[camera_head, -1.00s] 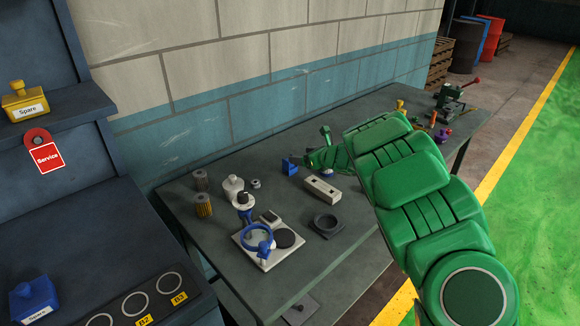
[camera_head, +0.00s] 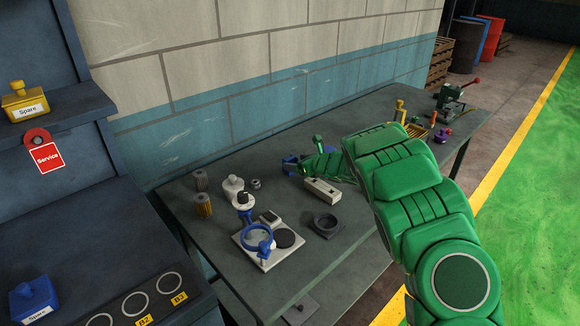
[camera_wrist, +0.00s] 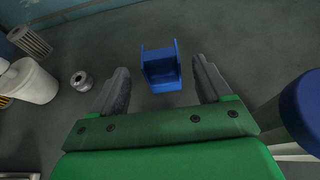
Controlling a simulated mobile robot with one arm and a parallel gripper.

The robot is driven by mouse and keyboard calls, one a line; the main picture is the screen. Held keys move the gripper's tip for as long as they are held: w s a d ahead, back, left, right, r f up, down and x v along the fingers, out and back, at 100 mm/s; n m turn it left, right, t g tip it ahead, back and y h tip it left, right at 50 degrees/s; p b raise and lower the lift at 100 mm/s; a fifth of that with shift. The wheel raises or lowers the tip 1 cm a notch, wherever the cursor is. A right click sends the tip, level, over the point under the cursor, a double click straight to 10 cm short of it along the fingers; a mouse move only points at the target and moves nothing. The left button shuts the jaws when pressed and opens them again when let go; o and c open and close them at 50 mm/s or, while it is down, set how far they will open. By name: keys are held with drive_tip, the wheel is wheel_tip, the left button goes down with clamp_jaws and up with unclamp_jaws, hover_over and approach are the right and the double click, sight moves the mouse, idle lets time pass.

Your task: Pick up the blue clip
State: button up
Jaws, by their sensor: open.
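The blue clip (camera_wrist: 161,68) stands on the grey bench top in the wrist view, a small block with a raised wall on each side. In the head view the clip (camera_head: 290,163) is partly hidden by my gripper (camera_head: 300,168). In the wrist view my gripper (camera_wrist: 160,82) is open, with one grey finger to the left of the clip and one to the right. The clip lies between and slightly beyond the fingertips, with a gap on both sides. I see no contact.
A pale block (camera_head: 322,191) lies just in front of my gripper. A small metal nut (camera_wrist: 81,81) and a white bottle (camera_wrist: 29,82) stand to the left. A blue round part (camera_wrist: 302,108) is close at right. The wall runs behind the bench.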

sight(292, 162)
drive_tip(key=shift+x, duration=2.3)
drive_tip(key=shift+d+f, duration=0.1)
drive_tip(key=c, duration=1)
